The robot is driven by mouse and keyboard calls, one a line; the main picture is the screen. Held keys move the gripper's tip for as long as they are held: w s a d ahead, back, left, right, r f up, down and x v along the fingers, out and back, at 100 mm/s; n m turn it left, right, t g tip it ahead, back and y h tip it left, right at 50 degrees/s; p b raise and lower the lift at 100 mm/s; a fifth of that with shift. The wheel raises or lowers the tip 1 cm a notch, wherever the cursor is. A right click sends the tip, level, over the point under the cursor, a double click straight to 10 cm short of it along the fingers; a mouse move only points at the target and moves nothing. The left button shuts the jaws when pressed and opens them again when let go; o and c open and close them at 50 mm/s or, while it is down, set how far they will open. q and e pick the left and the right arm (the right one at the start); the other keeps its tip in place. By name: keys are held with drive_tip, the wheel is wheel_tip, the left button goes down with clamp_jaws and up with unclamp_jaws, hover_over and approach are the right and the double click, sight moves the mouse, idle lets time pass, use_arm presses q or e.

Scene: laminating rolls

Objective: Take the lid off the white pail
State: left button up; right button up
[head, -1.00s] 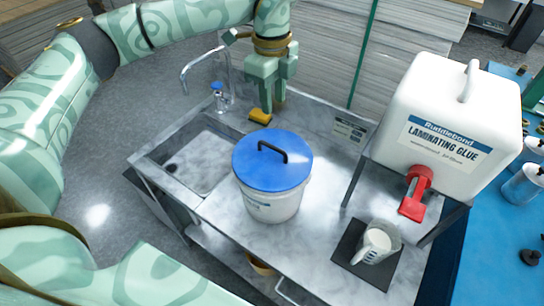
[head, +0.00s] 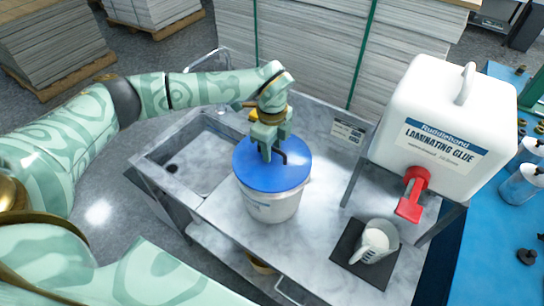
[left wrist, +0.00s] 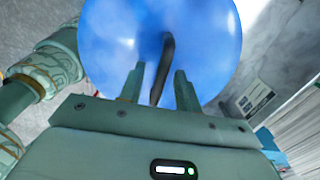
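The white pail (head: 270,207) stands upright on the grey marbled counter. Its blue lid (head: 262,178) is seated on top and has a black handle across it. My left gripper (head: 274,153) is over the lid, at the handle, pointing down. In the left wrist view the lid (left wrist: 205,35) fills the upper middle, and the dark handle (left wrist: 163,68) runs between the two open fingers of my left gripper (left wrist: 158,82), with gaps on both sides. My right gripper is not in view.
A sink basin (head: 193,160) lies left of the pail. A white laminating glue container (head: 430,125) with a red tap (head: 412,195) stands on the right, above a measuring jug (head: 376,243) on a dark mat. Paper stacks (head: 320,50) stand behind the counter.

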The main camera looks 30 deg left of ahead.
use_arm(q)
drive_tip(key=shift+f, duration=0.35)
clamp_jaws()
drive_tip(key=shift+r, duration=0.1)
